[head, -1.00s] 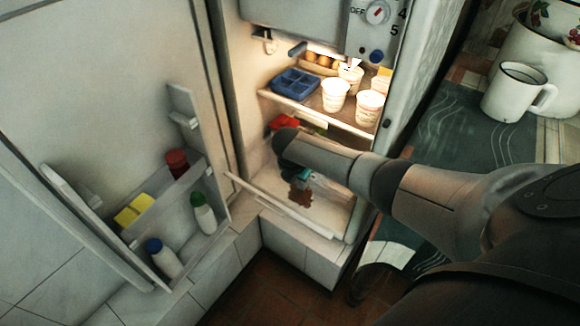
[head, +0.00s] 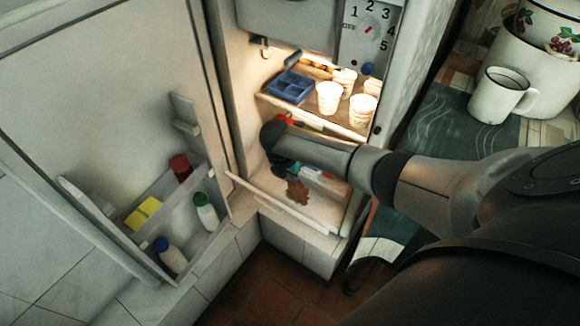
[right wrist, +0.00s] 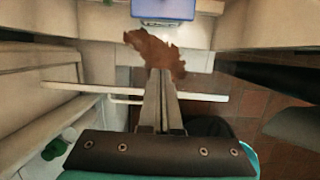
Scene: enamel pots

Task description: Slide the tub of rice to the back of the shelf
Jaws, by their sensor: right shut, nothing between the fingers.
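A white tub with blue (right wrist: 163,10) stands at the top of the right wrist view, cut off by the edge. It seems to be the blue, white and red item (head: 326,179) on the fridge's bottom shelf (head: 318,208) in the head view, partly behind my arm; I cannot read its label. My right gripper (right wrist: 161,72) is shut and empty, its tips over a ragged brown patch (right wrist: 154,51) and short of the tub. In the head view my right wrist reaches into the lower compartment and hides the fingers. My left gripper is not in view.
White cups (head: 329,98) and a blue divided tray (head: 290,87) stand on the upper shelf above my wrist. A red item (head: 284,119) lies behind my wrist. The open door with bottles (head: 206,212) is at left, a white mug (head: 502,95) at right.

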